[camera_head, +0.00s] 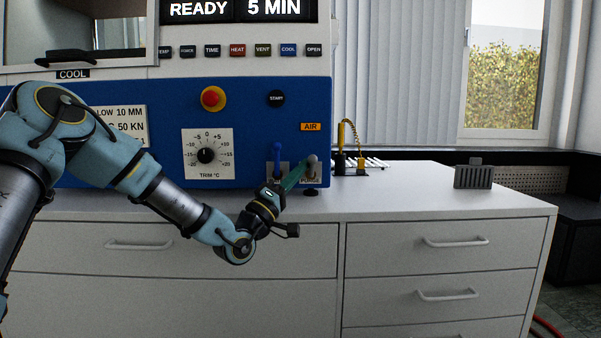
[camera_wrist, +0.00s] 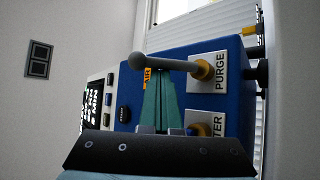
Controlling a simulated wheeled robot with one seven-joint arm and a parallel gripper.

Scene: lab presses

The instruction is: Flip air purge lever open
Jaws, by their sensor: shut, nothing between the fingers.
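The air purge lever (camera_head: 312,163) is a grey handle with a round knob, on a white PURGE plate on the blue press front, below the orange AIR label (camera_head: 310,127). In the wrist view the lever (camera_wrist: 165,63) runs left from a yellow base (camera_wrist: 203,70) on the PURGE plate (camera_wrist: 222,75). My gripper (camera_head: 302,167) is at the lever's left side in the head view. Its teal fingers (camera_wrist: 161,82) are shut and empty, their tips just beneath the lever shaft in the wrist picture. I cannot tell whether they touch it.
A blue-handled lever (camera_head: 277,154) stands close left of the purge lever, its plate partly hidden by my gripper. A trim dial (camera_head: 207,155) and red stop button (camera_head: 213,98) are farther left. A yellow fitting (camera_head: 342,140) is at right. The countertop (camera_head: 420,195) right of it is mostly clear.

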